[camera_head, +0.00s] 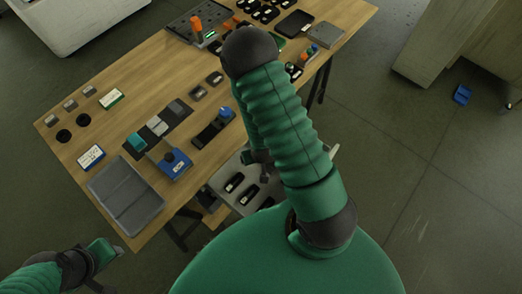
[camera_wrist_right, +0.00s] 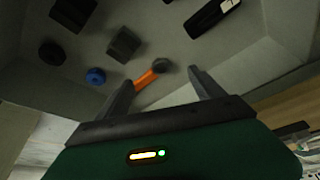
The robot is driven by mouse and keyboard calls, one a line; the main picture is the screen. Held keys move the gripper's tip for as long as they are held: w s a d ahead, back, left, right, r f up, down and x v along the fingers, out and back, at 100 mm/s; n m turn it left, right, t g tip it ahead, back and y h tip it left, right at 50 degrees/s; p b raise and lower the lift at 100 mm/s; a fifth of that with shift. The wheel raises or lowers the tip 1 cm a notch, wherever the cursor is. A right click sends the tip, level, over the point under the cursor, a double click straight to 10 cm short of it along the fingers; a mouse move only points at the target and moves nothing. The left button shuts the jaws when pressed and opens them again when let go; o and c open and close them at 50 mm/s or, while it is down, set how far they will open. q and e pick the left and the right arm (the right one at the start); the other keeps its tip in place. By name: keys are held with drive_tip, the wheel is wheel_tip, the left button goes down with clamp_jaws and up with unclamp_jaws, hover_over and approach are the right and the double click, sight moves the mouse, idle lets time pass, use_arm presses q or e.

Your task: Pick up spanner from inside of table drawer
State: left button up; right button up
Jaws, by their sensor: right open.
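The open drawer (camera_head: 222,196) is a grey tray below the table's right edge, partly hidden by my right arm. In the right wrist view the grey drawer interior (camera_wrist_right: 150,28) holds several small things. None is clearly a spanner. An orange-handled tool with a dark round end (camera_wrist_right: 146,78) lies between and just beyond the fingertips of my right gripper (camera_wrist_right: 160,76), which is open and empty. A long black piece with a pale mark (camera_wrist_right: 212,19) lies farther off. My left gripper (camera_head: 103,268) is at the lower left, away from the table; its jaws are unclear.
The wooden table (camera_head: 75,148) carries a grey case (camera_head: 126,196), a blue box (camera_head: 170,163), an orange-topped item (camera_head: 197,28) and several small parts. In the wrist view a blue knob (camera_wrist_right: 96,76) and dark blocks (camera_wrist_right: 123,43) lie near the tool. The floor at right is mostly clear.

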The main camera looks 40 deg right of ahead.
drive_tip(key=x, duration=0.3)
drive_tip(key=shift+w+a, duration=0.1)
drive_tip(key=shift+w, duration=0.05)
drive_tip(key=x, duration=0.2)
drive_tip(key=d+b+x, duration=0.1)
drive_tip(key=x, duration=0.2)
drive_tip(key=shift+w+d+f, duration=0.1)
drive_tip(key=shift+d+f, duration=0.05)
clamp_jaws()
